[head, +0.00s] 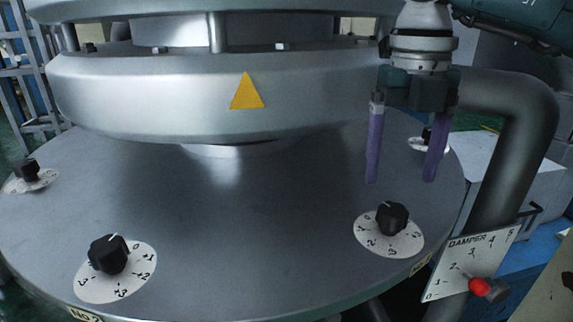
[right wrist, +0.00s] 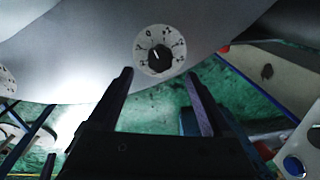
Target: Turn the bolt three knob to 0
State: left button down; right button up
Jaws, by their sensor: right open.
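A black knob (head: 392,217) on a round white dial (head: 402,243) sits at the right front of the grey round deck. The label at the edge below it is too small to read surely. The right wrist view shows this knob (right wrist: 159,57) just beyond the fingertips, with its white line pointing up and slightly left, near the 0 side. My right gripper (head: 400,180) hangs fingers down above and behind the knob in the head view. Its two purple fingers are wide apart and empty, not touching the knob. My left gripper is not in view.
Another knob (head: 108,254) is at the front left, labelled NO.2; others sit at the far left (head: 27,169) and behind my right gripper. A damper plate (head: 470,262) with a red-tipped lever and a thick dark pipe (head: 525,130) stand at the right. The big silver drum (head: 160,95) overhangs the deck.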

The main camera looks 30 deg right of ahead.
aim_at(391, 209)
jog(key=shift+r, duration=1.8)
